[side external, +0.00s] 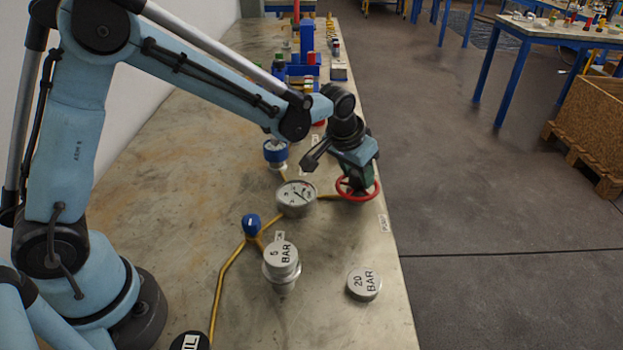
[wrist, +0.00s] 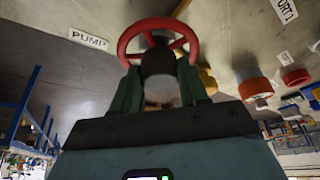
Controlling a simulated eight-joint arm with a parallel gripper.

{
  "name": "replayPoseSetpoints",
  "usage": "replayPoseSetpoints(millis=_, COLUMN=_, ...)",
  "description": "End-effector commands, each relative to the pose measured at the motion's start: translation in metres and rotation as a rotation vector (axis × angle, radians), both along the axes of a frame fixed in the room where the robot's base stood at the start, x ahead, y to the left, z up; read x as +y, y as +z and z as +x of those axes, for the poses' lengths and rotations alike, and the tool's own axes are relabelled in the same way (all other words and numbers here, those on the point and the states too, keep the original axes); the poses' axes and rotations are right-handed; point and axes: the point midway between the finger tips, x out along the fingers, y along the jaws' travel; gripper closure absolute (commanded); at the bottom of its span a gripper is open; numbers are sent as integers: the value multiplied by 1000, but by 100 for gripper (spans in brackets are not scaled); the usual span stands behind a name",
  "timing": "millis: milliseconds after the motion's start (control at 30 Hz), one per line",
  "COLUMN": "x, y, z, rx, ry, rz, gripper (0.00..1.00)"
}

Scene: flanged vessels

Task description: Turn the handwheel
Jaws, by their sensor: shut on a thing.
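The red handwheel (side external: 358,190) sits near the right edge of the bench, close to a label reading PUMP. My gripper (side external: 357,180) reaches down to it from above. In the wrist view the handwheel (wrist: 158,38) shows its red rim and spokes, with a dark hub (wrist: 158,62) at its middle. The two green fingers of my gripper (wrist: 158,82) stand on either side of the hub and are shut on the handwheel there. Part of the hub and the wheel's near rim are hidden by the fingers and gripper body.
A pressure gauge (side external: 296,197) stands just left of the handwheel. A blue knob (side external: 252,224), a 5 BAR weight (side external: 281,257) on a vessel and a loose 20 BAR weight (side external: 363,284) lie nearer the camera. A blue-capped fitting (side external: 275,152) stands behind the gauge. The bench's right edge is close.

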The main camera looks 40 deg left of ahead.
Motion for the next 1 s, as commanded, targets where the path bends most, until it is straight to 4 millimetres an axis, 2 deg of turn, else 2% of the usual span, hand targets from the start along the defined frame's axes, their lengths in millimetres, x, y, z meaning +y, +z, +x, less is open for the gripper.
replayPoseSetpoints(millis=367, x=2, y=0, z=0, rx=1, ry=-220, rz=-1, gripper=87)
replayPoseSetpoints(millis=1000, x=5, y=0, z=2, rx=2, ry=-825, rz=-3, gripper=87)
